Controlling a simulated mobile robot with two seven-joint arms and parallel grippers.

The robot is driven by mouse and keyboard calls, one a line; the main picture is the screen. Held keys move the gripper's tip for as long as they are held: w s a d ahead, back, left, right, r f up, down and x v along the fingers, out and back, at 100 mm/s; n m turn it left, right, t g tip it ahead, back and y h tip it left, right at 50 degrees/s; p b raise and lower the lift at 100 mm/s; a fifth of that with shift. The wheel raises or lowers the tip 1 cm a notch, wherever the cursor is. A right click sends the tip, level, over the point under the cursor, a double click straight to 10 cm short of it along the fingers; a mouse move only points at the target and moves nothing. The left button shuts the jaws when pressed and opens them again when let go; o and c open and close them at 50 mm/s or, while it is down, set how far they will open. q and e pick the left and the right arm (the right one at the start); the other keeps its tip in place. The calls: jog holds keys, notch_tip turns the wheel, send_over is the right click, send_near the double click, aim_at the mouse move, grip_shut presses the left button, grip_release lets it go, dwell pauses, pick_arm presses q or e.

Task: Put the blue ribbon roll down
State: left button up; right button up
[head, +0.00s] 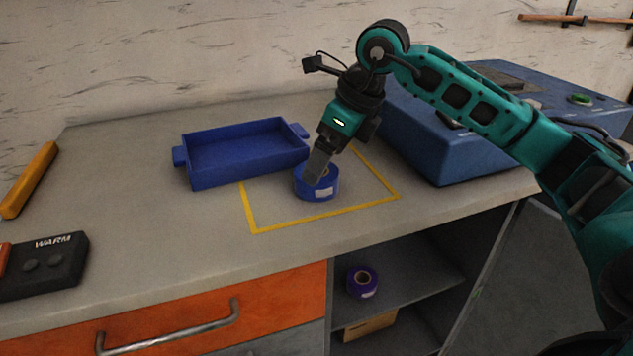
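A blue ribbon roll (318,190) with a white label and a tan core sits inside the yellow outlined area (262,230) on the grey worktop. My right gripper (318,172) points down at the roll, its fingers at the roll's top and core. The fingers overlap in this view, so I cannot tell whether they are open or shut on the roll. The roll looks upright on its flat side and appears to rest on the worktop. My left gripper is out of view.
An empty blue tray (190,172) stands behind the roll to the left. A blue machine (440,165) stands at the right. A purple roll (362,282) sits on the shelf below. A black WARM box (45,265) and a yellow-orange tool (28,180) are at the left.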

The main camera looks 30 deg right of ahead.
jog(key=b+x, duration=0.1)
jog(key=x, duration=0.3)
jog(key=shift+w+a+f, duration=0.15)
jog(key=shift+w+f, duration=0.05)
jog(key=shift+f, duration=0.05)
jog(key=shift+r, duration=0.15)
jog(key=c, duration=1)
